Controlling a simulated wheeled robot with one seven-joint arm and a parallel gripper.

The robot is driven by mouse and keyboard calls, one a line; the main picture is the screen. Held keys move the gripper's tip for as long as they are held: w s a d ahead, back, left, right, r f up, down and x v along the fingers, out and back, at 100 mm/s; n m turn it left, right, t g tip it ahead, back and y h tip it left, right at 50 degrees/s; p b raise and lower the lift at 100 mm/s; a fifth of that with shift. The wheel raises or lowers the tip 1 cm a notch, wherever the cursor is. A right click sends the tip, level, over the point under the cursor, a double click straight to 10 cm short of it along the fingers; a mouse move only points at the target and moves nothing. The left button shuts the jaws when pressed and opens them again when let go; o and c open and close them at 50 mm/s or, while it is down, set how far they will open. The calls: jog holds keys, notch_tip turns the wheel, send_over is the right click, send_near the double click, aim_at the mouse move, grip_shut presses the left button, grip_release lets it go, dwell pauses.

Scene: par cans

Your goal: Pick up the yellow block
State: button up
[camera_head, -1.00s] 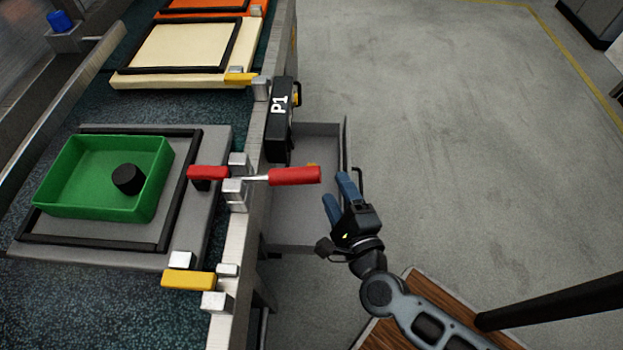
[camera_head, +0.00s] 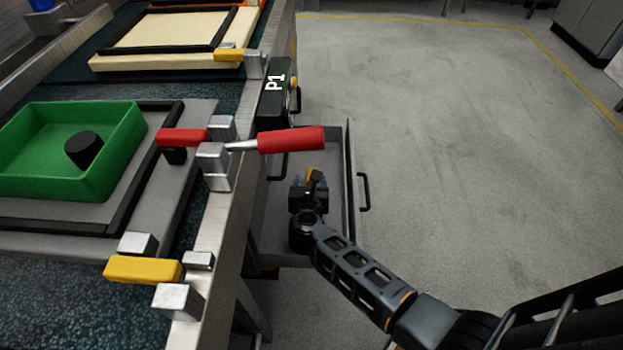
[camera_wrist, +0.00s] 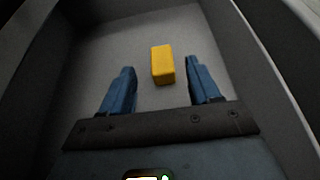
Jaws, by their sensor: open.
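The yellow block (camera_wrist: 162,64) lies on the floor of an open grey drawer, seen in the wrist view between and just beyond my two blue fingertips. It touches neither finger. My gripper (camera_wrist: 158,78) is open and empty, with a finger on each side of the block's line. In the head view my gripper (camera_head: 309,184) is inside the drawer, pointing down and away. A bit of yellow shows just past it there; the block is mostly hidden behind my gripper.
The drawer (camera_head: 350,150) has raised walls around my gripper. A red-handled tool (camera_head: 291,140) juts from the bench edge above the drawer. A green bin (camera_head: 110,170) with a black cylinder (camera_head: 84,149) stands on the bench. Open floor (camera_head: 450,150) lies to the right.

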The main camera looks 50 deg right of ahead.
jog(key=b+x, duration=0.1)
jog(key=x, duration=0.3)
jog(key=shift+w+d+f+b, duration=0.15)
jog(key=shift+d+f+b, duration=0.05)
jog(key=shift+d+b, duration=0.15)
jog(key=shift+a, duration=0.1)
jog(key=c, duration=1)
